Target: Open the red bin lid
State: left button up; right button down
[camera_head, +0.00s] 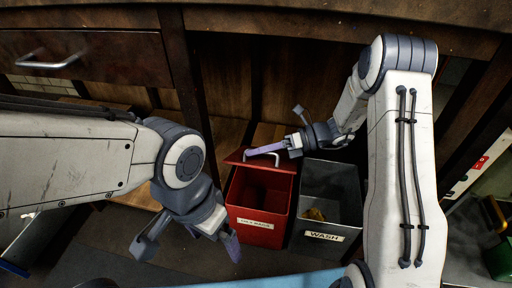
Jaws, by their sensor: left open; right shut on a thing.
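The red bin (257,225) stands on the floor at the middle of the view, with a white label on its front. Its dark inside shows. Its red lid (284,164) is lifted at the back of the opening, with a pale bar handle (275,157) on it. My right gripper (268,149) reaches in from the right and is shut at this handle; the exact grip is partly hidden. My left gripper (190,246) is open and empty, in front and left of the red bin, its fingers wide apart.
A grey bin (325,238) labelled WASH stands right beside the red bin, open, with something yellowish inside. A wooden bench with a drawer (95,58) runs behind. A green can (497,262) is at the far right. A blue surface edge lies at the bottom.

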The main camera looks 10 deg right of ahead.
jog(key=shift+m+y, duration=0.4)
jog(key=shift+m, duration=0.4)
jog(key=w+r+p, duration=0.1)
jog(key=r+p, duration=0.1)
jog(key=p, duration=0.1)
jog(key=w+d+r+p, duration=0.1)
jog(key=w+p, duration=0.1)
jog(key=p, duration=0.1)
jog(key=shift+r, duration=0.4)
jog(key=w+d+r+m+g+p, duration=0.1)
jog(key=w+d+r+p, duration=0.1)
jog(key=w+p, duration=0.2)
jog(key=shift+w+r+m+y+p, duration=0.3)
jog(key=shift+w+m+y+p, duration=0.1)
jog(key=shift+w, duration=0.8)
jog(key=c, duration=0.9)
grip_release()
jog(key=shift+f, duration=0.1)
jog(key=d, duration=0.3)
jog(key=d+r+p, duration=0.1)
jog(key=d, duration=0.3)
jog(key=d+p, duration=0.1)
jog(key=d, duration=0.2)
jog(key=shift+w+d+r, duration=0.25)
